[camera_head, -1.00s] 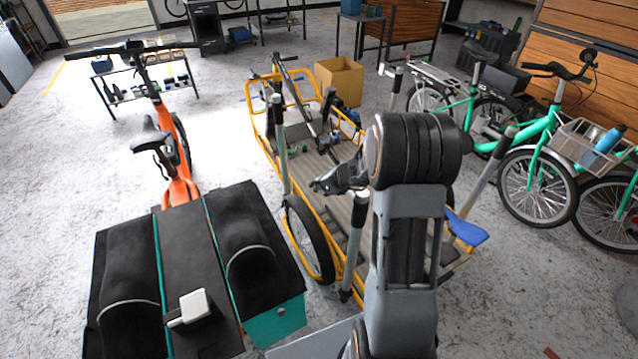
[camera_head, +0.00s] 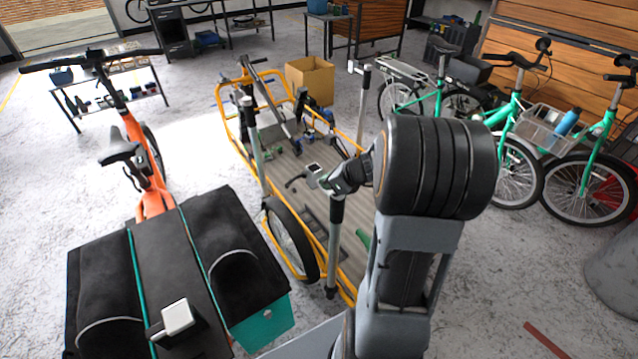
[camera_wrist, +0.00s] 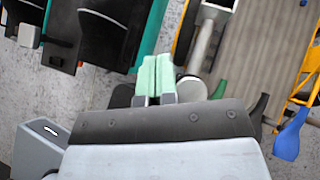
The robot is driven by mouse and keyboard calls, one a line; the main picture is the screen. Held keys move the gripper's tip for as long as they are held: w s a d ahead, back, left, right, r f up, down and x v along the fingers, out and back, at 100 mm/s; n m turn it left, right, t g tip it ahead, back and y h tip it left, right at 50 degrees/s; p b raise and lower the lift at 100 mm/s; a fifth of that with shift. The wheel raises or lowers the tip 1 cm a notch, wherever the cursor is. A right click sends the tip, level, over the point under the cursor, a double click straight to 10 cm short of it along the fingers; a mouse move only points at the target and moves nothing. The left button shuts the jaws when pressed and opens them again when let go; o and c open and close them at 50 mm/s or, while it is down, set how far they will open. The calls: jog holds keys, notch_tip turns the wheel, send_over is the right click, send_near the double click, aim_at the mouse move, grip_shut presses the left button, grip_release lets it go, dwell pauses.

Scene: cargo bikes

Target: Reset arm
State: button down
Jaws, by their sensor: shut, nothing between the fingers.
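My gripper (camera_wrist: 156,78) shows in the wrist view, its two pale green fingers close together and empty. My grey arm with its large black ringed joint (camera_head: 437,165) stands upright at the right of the middle in the head view. It covers part of the cargo bike behind it. I cannot clearly make out the fingers in the head view.
A yellow-framed cargo bike (camera_head: 292,172) with a flat ribbed deck is behind my arm. An orange bike (camera_head: 137,150) with a black and teal cargo box (camera_head: 262,327) is at left. Green bikes (camera_head: 501,120) stand at right, with a cardboard box (camera_head: 310,80) behind.

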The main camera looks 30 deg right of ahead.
jog(key=s+a+n+g, duration=0.45)
jog(key=s+n, duration=0.45)
jog(key=n, duration=0.7)
jog(key=s+a+r+n+h, duration=0.4)
jog(key=s+a+r+n, duration=0.2)
jog(key=n, duration=0.8)
jog(key=shift+s+a+r+h, duration=0.35)
jog(key=shift+a+r, duration=0.4)
jog(key=shift+a, duration=0.35)
jog(key=shift+t, duration=0.25)
